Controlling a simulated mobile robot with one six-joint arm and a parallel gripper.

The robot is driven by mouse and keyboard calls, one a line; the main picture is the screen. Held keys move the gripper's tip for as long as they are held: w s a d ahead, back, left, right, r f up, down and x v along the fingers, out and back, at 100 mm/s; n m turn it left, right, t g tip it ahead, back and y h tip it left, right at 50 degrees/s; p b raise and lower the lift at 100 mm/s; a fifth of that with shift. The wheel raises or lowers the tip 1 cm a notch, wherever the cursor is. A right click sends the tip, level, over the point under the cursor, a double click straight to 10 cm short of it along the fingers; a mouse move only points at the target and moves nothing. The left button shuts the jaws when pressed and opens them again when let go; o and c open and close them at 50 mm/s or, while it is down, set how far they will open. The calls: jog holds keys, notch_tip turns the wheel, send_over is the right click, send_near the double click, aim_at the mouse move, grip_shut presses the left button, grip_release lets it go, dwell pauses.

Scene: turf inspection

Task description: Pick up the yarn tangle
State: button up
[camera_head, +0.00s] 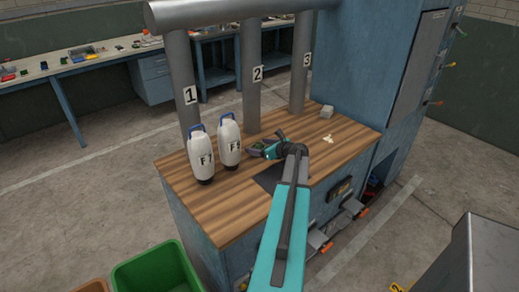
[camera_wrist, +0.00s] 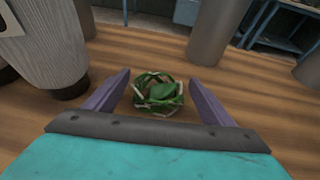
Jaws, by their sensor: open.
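The yarn tangle (camera_wrist: 158,93), a loose bundle of green and pale strands, lies on the wooden bench top in the wrist view. My gripper (camera_wrist: 159,80) is open, with one purple-grey finger on each side of the tangle. The tangle sits between the fingers, with gaps on both sides, and does not look gripped. In the head view my gripper (camera_head: 261,149) is low over the bench, just right of the bottle marked F. The tangle cannot be made out clearly there beside the fingers.
Two white bottles (camera_head: 201,158) (camera_head: 230,143) with blue handles stand left of my gripper. Grey pipes (camera_head: 253,90) numbered 1 to 3 rise behind. A pale scrap (camera_head: 328,138) and a grey block (camera_head: 327,112) lie to the right. A green bin (camera_head: 157,270) stands on the floor.

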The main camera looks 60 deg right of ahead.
aim_at(254, 145)
jog(key=shift+p+x, duration=0.55)
jog(key=shift+x, duration=1.5)
jog(key=shift+f, duration=0.1)
jog(key=shift+s, duration=0.1)
jog(key=shift+c, duration=0.3)
jog(key=c, duration=1.1)
